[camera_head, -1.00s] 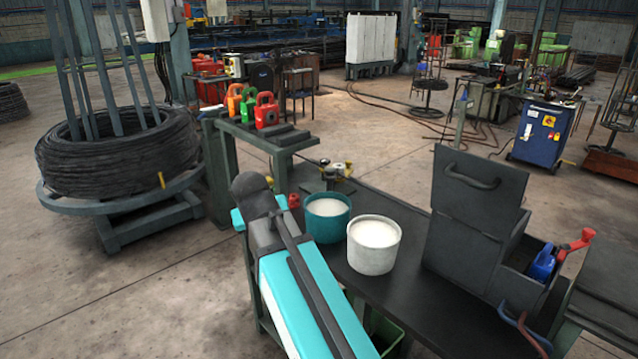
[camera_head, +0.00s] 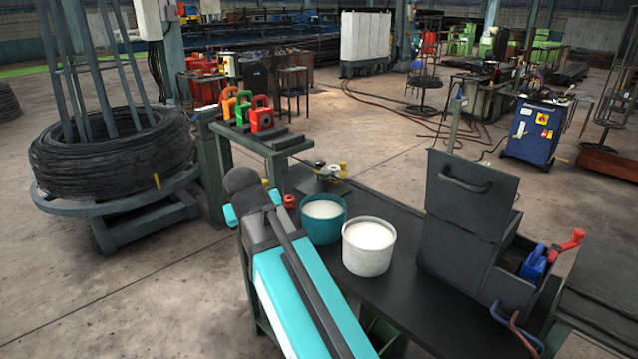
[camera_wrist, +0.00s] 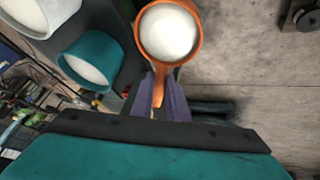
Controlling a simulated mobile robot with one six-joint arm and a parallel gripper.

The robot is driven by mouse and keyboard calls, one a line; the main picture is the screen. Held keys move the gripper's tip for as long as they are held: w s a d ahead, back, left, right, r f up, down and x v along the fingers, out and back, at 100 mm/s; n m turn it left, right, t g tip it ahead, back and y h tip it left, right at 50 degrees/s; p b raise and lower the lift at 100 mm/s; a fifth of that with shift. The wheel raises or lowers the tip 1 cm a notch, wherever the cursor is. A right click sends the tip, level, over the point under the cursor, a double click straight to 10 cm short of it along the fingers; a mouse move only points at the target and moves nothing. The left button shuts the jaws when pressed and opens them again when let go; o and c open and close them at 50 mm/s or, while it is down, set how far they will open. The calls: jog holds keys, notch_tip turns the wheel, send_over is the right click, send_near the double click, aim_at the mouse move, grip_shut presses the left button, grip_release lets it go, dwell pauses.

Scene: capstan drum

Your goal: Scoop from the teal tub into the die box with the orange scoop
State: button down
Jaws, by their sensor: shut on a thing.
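My gripper (camera_wrist: 162,98) is shut on the handle of the orange scoop (camera_wrist: 198,38) in the wrist view. The scoop's bowl holds white powder. The teal tub (camera_wrist: 112,82), with white powder inside, is left of the scoop in the wrist view, and the scoop is apart from it. In the head view the teal tub (camera_head: 320,232) stands on the dark bench, left of the white tub. The arm hides my gripper and the scoop there. A dark box with a raised, handled lid (camera_head: 462,225), apparently the die box, stands on the bench at right.
The white tub (camera_head: 368,258), also full of white powder, stands between the teal tub and the dark box. Blue and red handled parts (camera_head: 552,255) show at the box's right. A small stand (camera_head: 262,142) carries coloured blocks. A wire coil (camera_head: 110,155) is at left.

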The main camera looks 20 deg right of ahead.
notch_tip(320, 180, up, 15)
jog(key=p, duration=0.9)
jog(key=shift+f, duration=0.2)
jog(key=shift+d, duration=0.1)
jog(key=w+d, duration=0.5)
jog(key=d, duration=1)
jog(key=w+d, duration=0.5)
jog(key=d, duration=1)
jog(key=w+d, duration=0.6)
jog(key=d, duration=0.9)
jog(key=shift+b, duration=0.35)
jog(key=shift+s, duration=0.1)
